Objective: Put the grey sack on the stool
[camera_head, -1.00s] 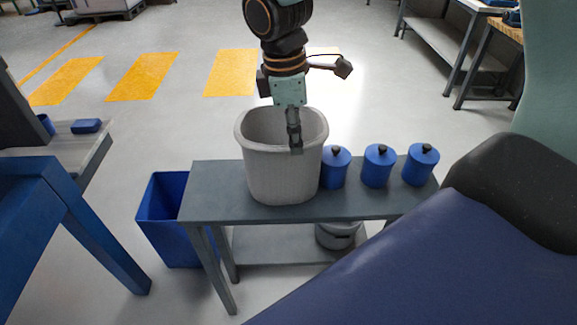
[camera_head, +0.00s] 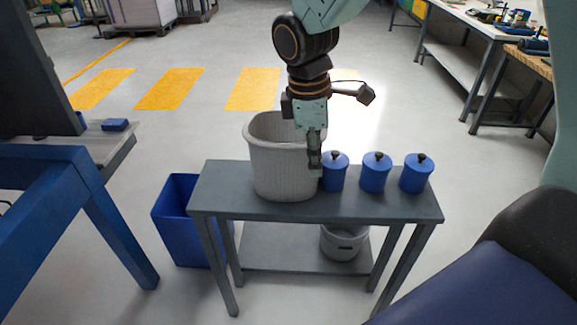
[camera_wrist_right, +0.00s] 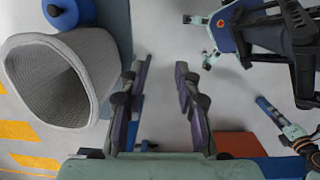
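I cannot make out a sack as such; the grey thing I see is a tall, ribbed, open-topped basket (camera_head: 280,165) on the dark grey bench (camera_head: 380,206). It also shows in the right wrist view (camera_wrist_right: 85,60), left of my fingers. My right gripper (camera_head: 314,166) points down by the basket's right side, near the first blue canister (camera_head: 333,178). In the right wrist view its fingers (camera_wrist_right: 161,68) are spread with only floor between them. I cannot tell whether it touches the basket. My left gripper is not in view. No stool is clearly visible.
Two more lidded blue canisters (camera_head: 375,178) (camera_head: 416,179) stand on the bench's right. A grey pot (camera_head: 342,243) is on its lower shelf. A blue bin (camera_head: 176,225) stands on the floor at left, near a blue-framed table (camera_head: 108,225). Open floor lies behind the bench.

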